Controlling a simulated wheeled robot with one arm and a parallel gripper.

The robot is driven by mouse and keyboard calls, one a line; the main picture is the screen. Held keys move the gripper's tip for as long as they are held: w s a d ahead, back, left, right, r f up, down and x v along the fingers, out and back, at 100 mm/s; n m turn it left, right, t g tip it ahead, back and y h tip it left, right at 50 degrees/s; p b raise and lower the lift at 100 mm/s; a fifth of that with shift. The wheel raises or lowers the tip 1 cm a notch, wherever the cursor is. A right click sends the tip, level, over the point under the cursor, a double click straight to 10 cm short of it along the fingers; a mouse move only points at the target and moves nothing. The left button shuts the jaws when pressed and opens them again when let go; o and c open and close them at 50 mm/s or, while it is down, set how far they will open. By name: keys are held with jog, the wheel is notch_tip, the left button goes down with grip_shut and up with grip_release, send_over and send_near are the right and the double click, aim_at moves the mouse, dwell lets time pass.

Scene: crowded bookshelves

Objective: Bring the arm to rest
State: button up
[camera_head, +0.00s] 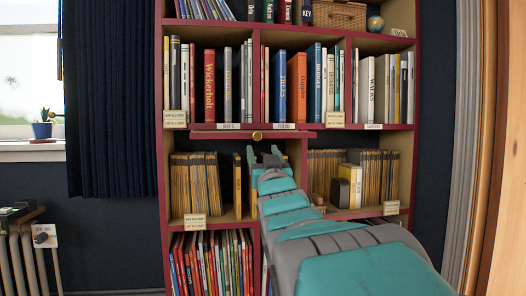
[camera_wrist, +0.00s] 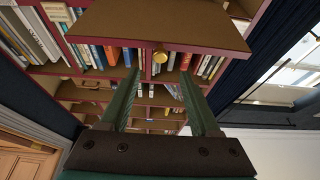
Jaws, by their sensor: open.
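My gripper (camera_head: 264,152) is at the end of my teal and grey arm, which reaches forward to the middle of the bookshelf (camera_head: 254,180). In the head view its fingers are just below a brass knob (camera_head: 257,136) on a dark red board (camera_head: 220,134). In the wrist view my gripper (camera_wrist: 160,74) has its two fingers apart, with nothing held between them. The knob (camera_wrist: 160,56) shows beyond the fingertips, under the board's edge (camera_wrist: 165,25). I cannot tell the exact gap between fingers and knob.
Upright books (camera_head: 208,86) crowd the shelves. Thin tan volumes (camera_head: 193,185) stand left of my gripper, and more (camera_head: 375,178) stand to its right. A dark curtain (camera_head: 115,100) and a radiator (camera_head: 25,255) are at left; a wooden door edge (camera_head: 505,150) is at right.

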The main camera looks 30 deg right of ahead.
jog(key=shift+f, duration=0.1)
dwell(0.4)
jog(key=s+a+f+g+y+p, duration=0.1)
jog(key=a+f+g+p, duration=0.1)
jog(key=f+g, duration=0.35)
jog(key=s+a+f+g+y+p, duration=0.1)
jog(key=s+a+f+g+p, duration=0.1)
jog(key=f, duration=0.7)
jog(key=s+a+f+g+y+p, duration=0.1)
jog(key=s+a+f+g+p, duration=0.15)
jog(key=s+f, duration=0.3)
jog(key=s+a+f+g+y+p, duration=0.1)
jog(key=s+a+f+g, duration=0.1)
jog(key=s+f+g, duration=0.3)
jog(key=s+a+f+n+g+p, duration=0.1)
jog(key=s+a+f+g, duration=0.1)
jog(key=s, duration=0.6)
jog(key=s+a+f+n+g+y+p, duration=0.1)
jog(key=s+a+f+g, duration=0.2)
jog(key=s, duration=0.6)
jog(key=s+a+f+n+g+y+p, duration=0.1)
jog(key=s+a+f+g, duration=0.2)
jog(key=s, duration=0.6)
jog(key=shift+s+f+p, duration=0.25)
jog(key=shift+f+p, duration=0.15)
